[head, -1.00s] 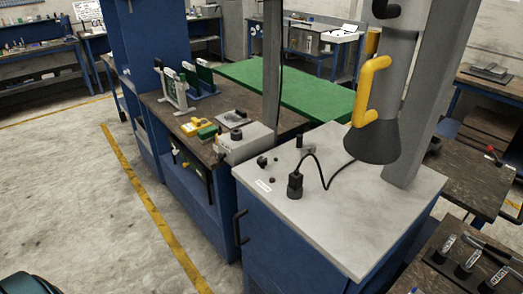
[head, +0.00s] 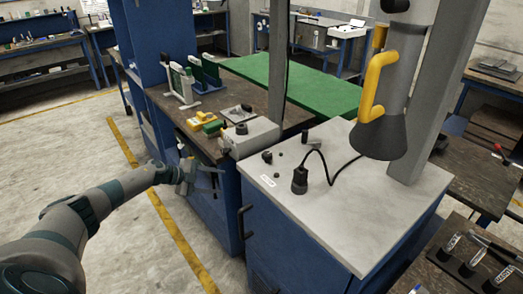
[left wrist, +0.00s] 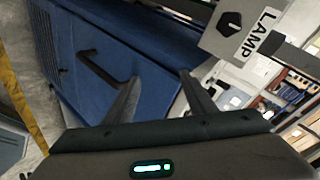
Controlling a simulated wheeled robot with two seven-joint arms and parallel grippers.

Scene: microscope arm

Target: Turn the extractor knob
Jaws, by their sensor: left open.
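My left gripper (head: 208,177) is open and empty in front of the blue cabinets, left of the pale-topped cabinet (head: 345,215). Its two dark fingers also show apart in the left wrist view (left wrist: 160,80). In that view a black knob (left wrist: 230,23) sits on a grey panel beside a white label reading LAMP (left wrist: 262,33), beyond the fingers at the upper right. No label reading extractor is legible. In the head view a grey extractor hood (head: 378,135) with a yellow handle (head: 373,88) hangs above the pale top. My right gripper is not in view.
A black plug with a cable (head: 300,180) and small black pieces (head: 267,157) are on the pale top. A grey box (head: 250,138) stands on the dark bench beside it. A black door handle (head: 243,221) sticks out from the cabinet. The floor at left is clear.

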